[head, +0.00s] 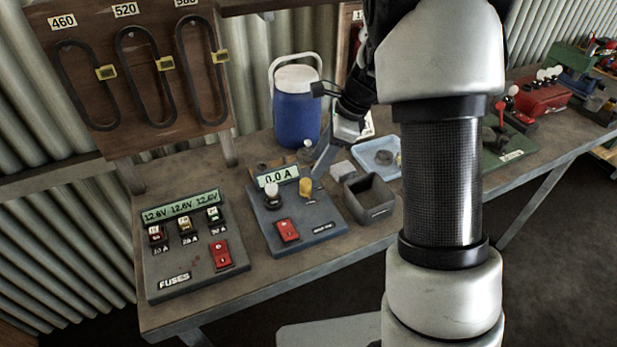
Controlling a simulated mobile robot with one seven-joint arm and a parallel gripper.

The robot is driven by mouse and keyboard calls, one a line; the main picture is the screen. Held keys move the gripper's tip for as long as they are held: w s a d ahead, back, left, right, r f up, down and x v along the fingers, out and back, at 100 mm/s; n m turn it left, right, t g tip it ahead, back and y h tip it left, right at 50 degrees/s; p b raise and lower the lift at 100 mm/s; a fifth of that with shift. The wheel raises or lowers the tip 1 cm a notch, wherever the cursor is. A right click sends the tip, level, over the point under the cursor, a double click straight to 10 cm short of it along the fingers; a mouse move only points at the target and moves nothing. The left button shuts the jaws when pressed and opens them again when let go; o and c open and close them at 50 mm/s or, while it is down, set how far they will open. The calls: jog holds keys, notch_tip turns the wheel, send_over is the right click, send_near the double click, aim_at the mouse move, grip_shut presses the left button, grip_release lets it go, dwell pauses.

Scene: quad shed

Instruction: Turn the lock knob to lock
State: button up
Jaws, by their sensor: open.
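A grey-blue panel (322,241) lies on the bench with a "0.0 A" display (278,176), a white round-topped knob (271,190), a yellow knob (305,188) and a red rocker switch (287,231). I cannot tell which of these is the lock knob; no "lock" marking is readable. My gripper (321,163) is open above and behind the panel's right side, close to the yellow knob. Its fingers are small in view, and touching cannot be told. My arm hides part of the bench to the right.
A fuse panel (194,266) is at left. A grey open box (371,208) and a blue tray (378,151) are right of the knob panel. A blue cooler (296,118) stands behind. Belts (147,75) hang on a board. Bench shows bare along its front edge.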

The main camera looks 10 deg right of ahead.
aim_at(307, 181)
jog(key=x, duration=0.7)
jog(key=c, duration=1)
jog(key=shift+c, duration=0.2)
